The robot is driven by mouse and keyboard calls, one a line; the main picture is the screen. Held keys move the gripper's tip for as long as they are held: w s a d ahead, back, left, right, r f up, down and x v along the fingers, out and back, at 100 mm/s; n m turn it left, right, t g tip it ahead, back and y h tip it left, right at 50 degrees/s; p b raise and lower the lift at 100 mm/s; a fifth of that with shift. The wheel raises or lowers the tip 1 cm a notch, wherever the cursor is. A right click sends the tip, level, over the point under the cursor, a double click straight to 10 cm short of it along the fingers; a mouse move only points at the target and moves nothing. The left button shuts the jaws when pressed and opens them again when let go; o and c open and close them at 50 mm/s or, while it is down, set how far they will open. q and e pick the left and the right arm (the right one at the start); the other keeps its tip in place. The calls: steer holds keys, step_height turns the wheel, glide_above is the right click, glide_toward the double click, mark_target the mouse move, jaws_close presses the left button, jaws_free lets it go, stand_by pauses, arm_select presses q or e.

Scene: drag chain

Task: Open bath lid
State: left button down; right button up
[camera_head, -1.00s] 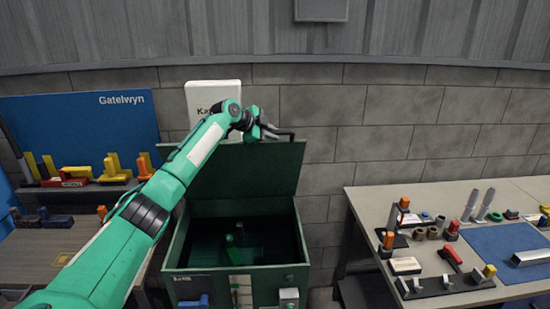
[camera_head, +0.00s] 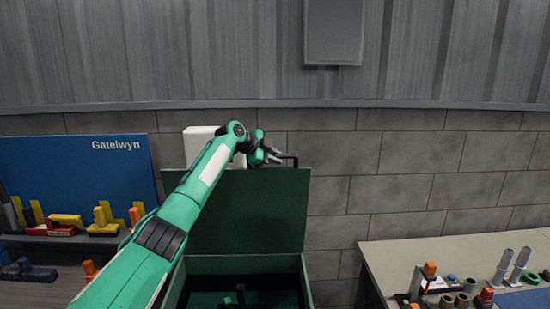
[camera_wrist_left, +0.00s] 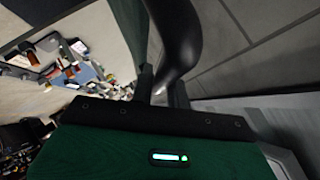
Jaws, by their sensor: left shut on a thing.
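The green bath lid (camera_head: 250,213) stands raised, close to upright, at the back of the green bath box (camera_head: 172,292) in the head view. A dark handle (camera_head: 296,161) sticks up at the lid's top right edge. My left gripper (camera_head: 280,158) is at that top edge, shut on the handle. In the left wrist view the dark curved handle (camera_wrist_left: 178,35) runs between the fingers of my left gripper (camera_wrist_left: 162,88). The box's front is cut off by the head view's lower edge. My right gripper is not in view.
A grey block wall (camera_head: 420,160) stands behind the lid. A table (camera_head: 400,258) with several fittings is at the right. A blue Gatelwyn board (camera_head: 80,180) and several yellow tools are at the left. A white panel (camera_head: 200,142) is partly behind my arm.

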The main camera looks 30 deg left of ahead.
arm_select(q)
steer(key=shift+f, duration=0.2)
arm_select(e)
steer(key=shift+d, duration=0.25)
